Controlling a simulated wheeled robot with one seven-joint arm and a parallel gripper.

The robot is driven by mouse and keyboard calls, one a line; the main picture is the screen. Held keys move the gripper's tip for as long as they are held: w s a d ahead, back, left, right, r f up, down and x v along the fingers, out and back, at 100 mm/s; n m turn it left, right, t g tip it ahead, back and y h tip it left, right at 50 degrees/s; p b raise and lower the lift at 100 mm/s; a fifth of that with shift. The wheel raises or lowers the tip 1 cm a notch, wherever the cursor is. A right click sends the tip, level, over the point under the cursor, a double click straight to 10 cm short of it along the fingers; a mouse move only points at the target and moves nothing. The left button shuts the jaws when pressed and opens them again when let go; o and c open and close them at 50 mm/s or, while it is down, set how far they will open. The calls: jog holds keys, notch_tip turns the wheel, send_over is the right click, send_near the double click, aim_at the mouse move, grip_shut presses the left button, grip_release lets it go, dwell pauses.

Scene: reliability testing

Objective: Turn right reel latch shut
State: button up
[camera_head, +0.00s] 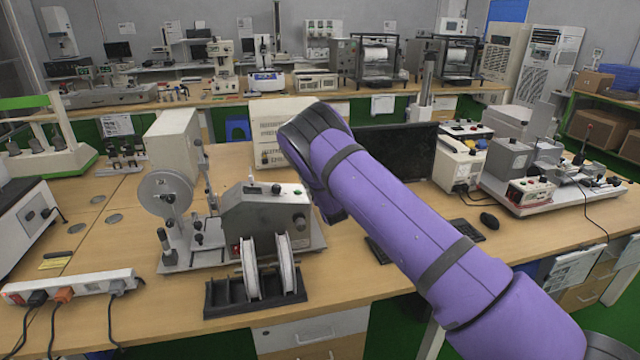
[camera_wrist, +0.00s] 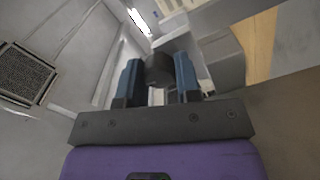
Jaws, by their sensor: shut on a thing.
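My gripper (camera_wrist: 159,82) shows in the wrist view, with its two blue fingers closed on either side of a dark round knob (camera_wrist: 157,67), which appears to be the right reel latch. The knob sits between the fingertips, and its turn angle cannot be told. In the head view my purple arm hides the gripper and the latch. The reel machine (camera_head: 262,213) stands on the bench left of my arm, with a large grey reel (camera_head: 165,194) on its left side.
A black rack (camera_head: 222,298) with two white reels (camera_head: 249,268) stands in front of the machine. A power strip (camera_head: 75,287) lies at the left bench edge. A monitor (camera_head: 398,152) and mouse (camera_head: 489,220) are beyond my arm. Pale panels closely surround the gripper in the wrist view.

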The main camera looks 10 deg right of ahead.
jog(key=shift+n, duration=0.8)
jog(key=o, duration=0.9)
jog(key=shift+s, duration=0.1)
jog(key=s, duration=1)
jog(key=shift+s, duration=0.35)
